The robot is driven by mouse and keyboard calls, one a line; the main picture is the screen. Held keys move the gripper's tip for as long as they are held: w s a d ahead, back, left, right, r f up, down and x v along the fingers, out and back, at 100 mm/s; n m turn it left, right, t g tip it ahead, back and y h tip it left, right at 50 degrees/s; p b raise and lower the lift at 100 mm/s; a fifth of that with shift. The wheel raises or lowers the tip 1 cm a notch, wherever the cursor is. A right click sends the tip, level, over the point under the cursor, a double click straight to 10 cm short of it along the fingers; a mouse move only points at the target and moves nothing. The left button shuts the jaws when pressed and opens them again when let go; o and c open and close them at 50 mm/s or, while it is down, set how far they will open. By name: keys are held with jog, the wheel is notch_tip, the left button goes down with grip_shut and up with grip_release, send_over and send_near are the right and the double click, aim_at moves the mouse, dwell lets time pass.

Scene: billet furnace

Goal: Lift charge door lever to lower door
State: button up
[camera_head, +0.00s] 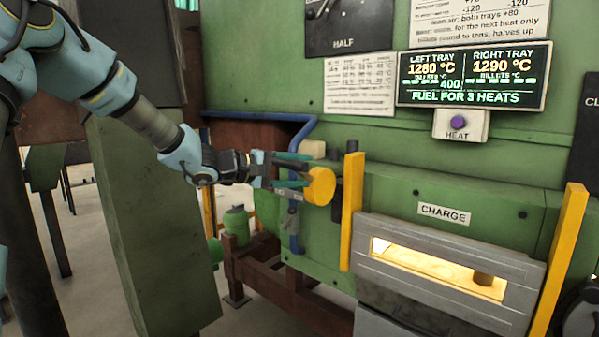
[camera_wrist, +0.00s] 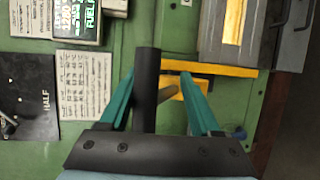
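The charge door (camera_head: 440,273) is a grey panel with a glowing window, set between two yellow uprights under the CHARGE label. Left of it, a yellow round piece (camera_head: 320,186) and a dark bar, seemingly the lever, are at my gripper (camera_head: 292,171). In the wrist view the thick black bar (camera_wrist: 147,85) lies between the green fingers of my gripper (camera_wrist: 157,78). The bar is close to the left finger, with a clear gap to the right finger. The fingers are open. Contact with the left finger cannot be told.
A yellow upright (camera_head: 352,210) stands just right of the gripper. A blue pipe (camera_head: 293,215) runs beside it on the left. The display (camera_head: 473,76) and purple HEAT button (camera_head: 457,122) are above. A green bottle (camera_head: 237,223) stands below left.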

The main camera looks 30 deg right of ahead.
jog(key=b+v, duration=0.2)
jog(key=v, duration=0.8)
jog(key=shift+a, duration=0.4)
